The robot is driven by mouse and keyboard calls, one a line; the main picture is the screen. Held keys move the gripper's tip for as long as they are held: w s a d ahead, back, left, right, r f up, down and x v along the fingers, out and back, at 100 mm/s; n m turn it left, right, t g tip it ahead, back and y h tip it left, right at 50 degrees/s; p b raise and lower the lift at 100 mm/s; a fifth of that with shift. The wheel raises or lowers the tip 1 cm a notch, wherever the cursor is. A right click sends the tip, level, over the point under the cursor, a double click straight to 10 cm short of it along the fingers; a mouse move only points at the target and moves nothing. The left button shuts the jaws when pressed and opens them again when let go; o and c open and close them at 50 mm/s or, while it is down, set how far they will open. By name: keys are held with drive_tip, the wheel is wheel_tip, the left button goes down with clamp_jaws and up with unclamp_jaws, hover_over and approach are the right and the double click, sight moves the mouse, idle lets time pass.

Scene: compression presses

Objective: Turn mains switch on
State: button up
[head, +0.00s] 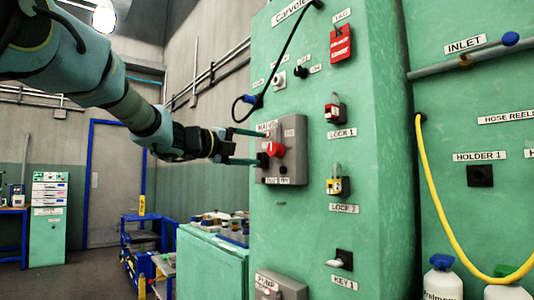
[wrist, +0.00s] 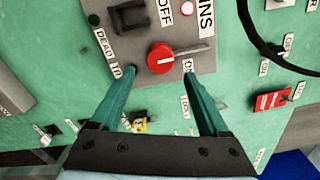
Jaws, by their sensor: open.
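The mains switch is a red rotary knob (head: 275,149) on a grey box (head: 295,133) mounted on the green cabinet. My gripper (head: 262,148) is open and level with the knob, one finger above and one below. In the wrist view my gripper (wrist: 159,72) has its fingertips just short of the knob, to either side. I see no grip on it; contact cannot be told.
A black cable with a blue end (head: 250,99) hangs just above the box. Red lock 1 (head: 335,110), yellow lock 2 (head: 338,186) and a red tag (head: 341,44) are to the right. A PUMP box (head: 280,287) is below. A green cabinet (head: 210,265) stands lower left.

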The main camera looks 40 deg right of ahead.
drive_tip(key=a, duration=0.4)
drive_tip(key=shift+w+a, duration=0.15)
drive_tip(key=shift+a, duration=0.25)
